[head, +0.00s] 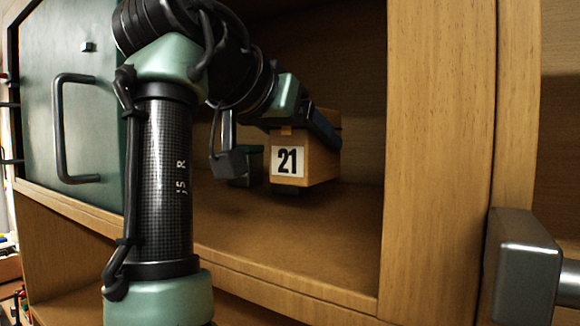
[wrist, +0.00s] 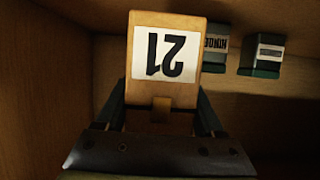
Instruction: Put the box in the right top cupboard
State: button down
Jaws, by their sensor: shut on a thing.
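The box (head: 309,163) is wooden, with a white label reading 21 on its end. It is inside the open cupboard (head: 290,240), above the shelf floor or close to it; I cannot tell whether it touches. My gripper (head: 322,128) is shut on the box. In the wrist view the box (wrist: 165,92) sits between both fingers of my gripper (wrist: 163,104), with the label upside down in that picture. The far side of the box is hidden.
Two small dark green boxes (wrist: 266,55) (wrist: 216,44) stand deeper in the cupboard. A green door (head: 50,100) with a bar handle is at the left. A wooden upright (head: 437,150) bounds the opening at the right, with a grey handle (head: 525,265) beyond. Shelf floor in front looks clear.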

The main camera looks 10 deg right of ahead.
aim_at(306, 168)
jog(key=shift+w+d+f, duration=0.1)
jog(key=shift+d+f, duration=0.05)
jog(key=shift+f, duration=0.35)
notch_tip(306, 168, down, 2)
jog(key=shift+f+p, duration=0.25)
jog(key=shift+p, duration=0.35)
jog(key=shift+f, duration=0.4)
grip_release()
jog(key=shift+f, duration=0.15)
jog(key=shift+s+a+r, duration=0.2)
jog(key=shift+r, duration=0.05)
jog(key=v, duration=1.1)
jog(key=shift+s+a, duration=0.2)
jog(key=shift+s, duration=0.05)
